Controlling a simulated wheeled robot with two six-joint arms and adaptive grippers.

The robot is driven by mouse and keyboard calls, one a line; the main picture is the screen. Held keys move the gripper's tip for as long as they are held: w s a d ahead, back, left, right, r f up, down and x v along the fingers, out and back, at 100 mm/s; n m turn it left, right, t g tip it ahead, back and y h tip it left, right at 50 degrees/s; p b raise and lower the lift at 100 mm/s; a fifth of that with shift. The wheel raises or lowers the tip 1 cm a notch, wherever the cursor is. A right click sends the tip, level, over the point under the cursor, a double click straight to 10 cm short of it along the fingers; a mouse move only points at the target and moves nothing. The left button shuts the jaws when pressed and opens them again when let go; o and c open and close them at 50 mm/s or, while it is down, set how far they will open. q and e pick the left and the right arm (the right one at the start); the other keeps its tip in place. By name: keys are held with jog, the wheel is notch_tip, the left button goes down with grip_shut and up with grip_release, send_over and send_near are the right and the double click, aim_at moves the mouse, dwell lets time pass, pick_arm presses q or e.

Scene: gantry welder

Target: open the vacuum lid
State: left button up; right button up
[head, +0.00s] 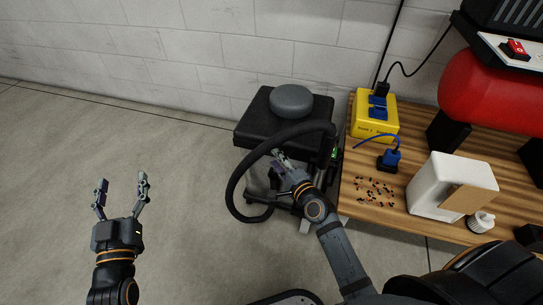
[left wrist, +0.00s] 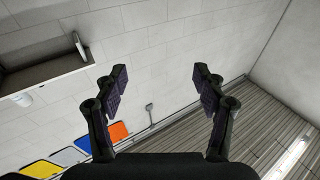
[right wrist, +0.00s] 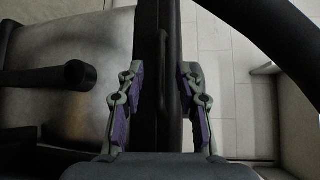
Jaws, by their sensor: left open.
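The vacuum (head: 258,178) stands on the floor by the wall, left of the workbench. Its black lid (head: 258,122) sits level on top of the body and carries a grey round disc (head: 291,101). A black hose (head: 238,180) loops around its front. My right gripper (head: 281,160) is at the front of the vacuum, below the lid and inside the hose loop. In the right wrist view its fingers (right wrist: 160,85) stand on either side of a dark bar-like part; whether they press on it is unclear. My left gripper (head: 120,188) is open and empty over bare floor, left of the vacuum.
The wooden workbench (head: 400,219) on the right holds a yellow box (head: 375,112), a blue plug, small dark bits, a white container (head: 440,182) and a red tank (head: 490,92). The floor to the left is clear. The wall is close behind the vacuum.

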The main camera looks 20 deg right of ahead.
pick_arm(q)
notch_tip(320, 180, up, 7)
jog(key=s+t, duration=0.1)
jog(key=t, duration=0.2)
jog(key=shift+f+h+b, duration=0.2)
jog(key=shift+h+b, duration=0.1)
pick_arm(e)
jog(key=x, duration=0.3)
jog(key=shift+w+a+f, duration=0.1)
jog(key=shift+w, duration=0.3)
grip_shut()
